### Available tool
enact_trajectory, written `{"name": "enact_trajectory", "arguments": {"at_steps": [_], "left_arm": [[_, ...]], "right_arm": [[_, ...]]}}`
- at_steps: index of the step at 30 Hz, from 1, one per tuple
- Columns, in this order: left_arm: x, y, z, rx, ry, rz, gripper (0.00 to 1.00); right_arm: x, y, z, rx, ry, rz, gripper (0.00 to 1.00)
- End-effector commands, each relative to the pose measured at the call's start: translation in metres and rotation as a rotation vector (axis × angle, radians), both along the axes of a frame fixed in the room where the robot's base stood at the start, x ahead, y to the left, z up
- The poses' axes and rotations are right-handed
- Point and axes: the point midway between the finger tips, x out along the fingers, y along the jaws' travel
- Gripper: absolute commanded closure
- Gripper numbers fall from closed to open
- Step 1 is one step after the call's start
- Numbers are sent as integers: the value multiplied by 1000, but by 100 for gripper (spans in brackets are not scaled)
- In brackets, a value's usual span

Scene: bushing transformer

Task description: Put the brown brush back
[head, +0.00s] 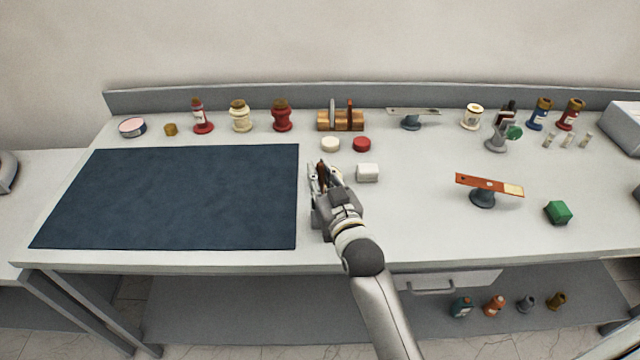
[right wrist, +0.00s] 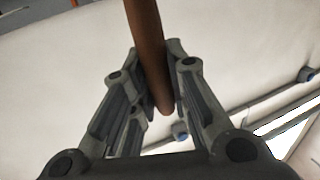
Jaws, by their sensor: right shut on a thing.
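The brown brush shows as a brown stick (right wrist: 148,60) between the two fingers of my right gripper (right wrist: 155,85) in the right wrist view. In the head view the same gripper (head: 322,172) is over the table just right of the dark blue mat, with the brown brush (head: 322,178) upright in it. The gripper is shut on the brush; which end is held is hard to tell. A wooden block (head: 328,126) at the back holds a grey and a red-brown upright piece. My left gripper is not in view.
The blue mat (head: 180,195) is bare. An orange bar on a stand (head: 488,188) and a green block (head: 558,212) are to the right.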

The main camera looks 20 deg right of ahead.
Motion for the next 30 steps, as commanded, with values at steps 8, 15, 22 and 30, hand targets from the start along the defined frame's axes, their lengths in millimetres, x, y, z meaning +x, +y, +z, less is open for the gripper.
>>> {"name": "enact_trajectory", "arguments": {"at_steps": [8, 15, 22, 30], "left_arm": [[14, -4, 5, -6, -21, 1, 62], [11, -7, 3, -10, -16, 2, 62], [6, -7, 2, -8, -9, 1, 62], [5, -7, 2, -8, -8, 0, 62]], "right_arm": [[-1, 0, -28, 0, 1, 0, 100], [0, 0, -29, 0, 1, 0, 100], [0, 0, -31, 0, 1, 0, 65], [0, 0, -31, 0, 1, 0, 62]]}}
